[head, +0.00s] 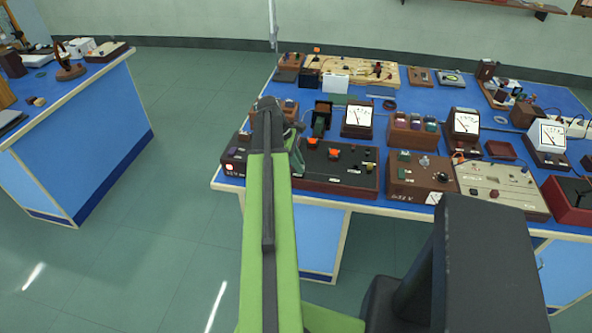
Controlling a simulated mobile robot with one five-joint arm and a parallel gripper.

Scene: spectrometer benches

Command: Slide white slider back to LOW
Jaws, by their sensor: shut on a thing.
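My gripper (297,157) is partly hidden behind my own green arm. It is low over the left end of a long dark control box (345,180) with orange knobs, at the front edge of the blue bench. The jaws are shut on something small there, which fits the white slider. The slider itself is hidden by the gripper and arm. The LOW mark cannot be read at this size.
The blue bench (385,98) is crowded with meters, a brown box (420,174) with a dial, and a pale panel (500,188) to the right. A dark box (236,152) stands close on the left. Another bench (85,85) is at far left, with clear floor between.

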